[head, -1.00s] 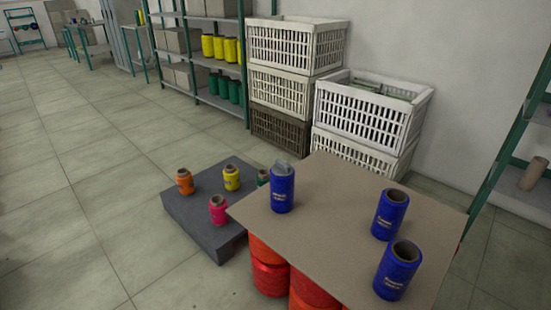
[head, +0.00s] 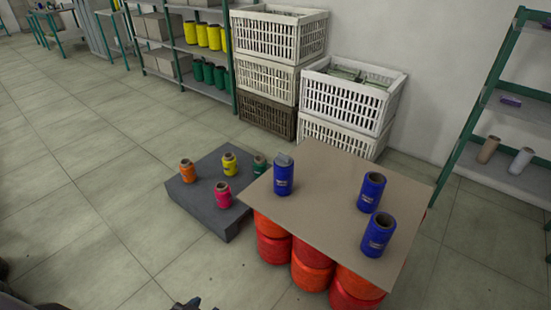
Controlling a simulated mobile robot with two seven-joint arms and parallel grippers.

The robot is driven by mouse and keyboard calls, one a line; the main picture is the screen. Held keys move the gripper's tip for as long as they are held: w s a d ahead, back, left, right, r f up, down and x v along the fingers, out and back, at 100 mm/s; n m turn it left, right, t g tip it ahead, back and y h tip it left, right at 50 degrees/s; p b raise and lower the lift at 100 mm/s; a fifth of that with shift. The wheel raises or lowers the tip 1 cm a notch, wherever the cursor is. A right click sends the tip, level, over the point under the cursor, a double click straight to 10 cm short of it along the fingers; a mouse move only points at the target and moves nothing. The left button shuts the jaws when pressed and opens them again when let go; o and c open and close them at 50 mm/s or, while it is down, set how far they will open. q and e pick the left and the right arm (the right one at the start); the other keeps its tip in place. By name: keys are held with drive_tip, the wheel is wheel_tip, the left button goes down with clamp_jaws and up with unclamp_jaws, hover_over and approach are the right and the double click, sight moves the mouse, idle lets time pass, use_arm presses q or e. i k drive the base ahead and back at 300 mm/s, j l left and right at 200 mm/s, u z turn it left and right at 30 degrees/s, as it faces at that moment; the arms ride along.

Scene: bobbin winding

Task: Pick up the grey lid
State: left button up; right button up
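A small light grey piece (head: 284,159) rests on top of a blue bobbin (head: 284,180) at the left of the brown board (head: 320,205); it may be the grey lid, but its shape is too small to be sure. A dark part, probably the tip of my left gripper (head: 188,304), just enters at the bottom edge, far in front of the board. Its fingers are mostly cut off, and I cannot tell whether they are open. My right gripper is not in view.
Two more blue bobbins (head: 372,190) stand at the board's right. The board rests on red and orange bobbins (head: 275,245). A low dark grey block (head: 195,205) at left carries several small bobbins. White crates (head: 350,95) and shelves stand behind. Floor at left is clear.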

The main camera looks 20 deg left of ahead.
sight(281, 160)
drive_tip(key=j, duration=0.4)
drive_tip(key=i+j+u, duration=0.15)
drive_tip(key=j, duration=0.2)
drive_tip(key=i+j, duration=0.1)
drive_tip(key=j, duration=0.3)
drive_tip(key=i+j+u, duration=0.15)
drive_tip(key=j, duration=0.6)
drive_tip(key=i+j+u, duration=0.15)
drive_tip(key=j, duration=0.2)
drive_tip(key=i+j, duration=0.15)
drive_tip(key=j, duration=0.25)
drive_tip(key=k+u, duration=0.05)
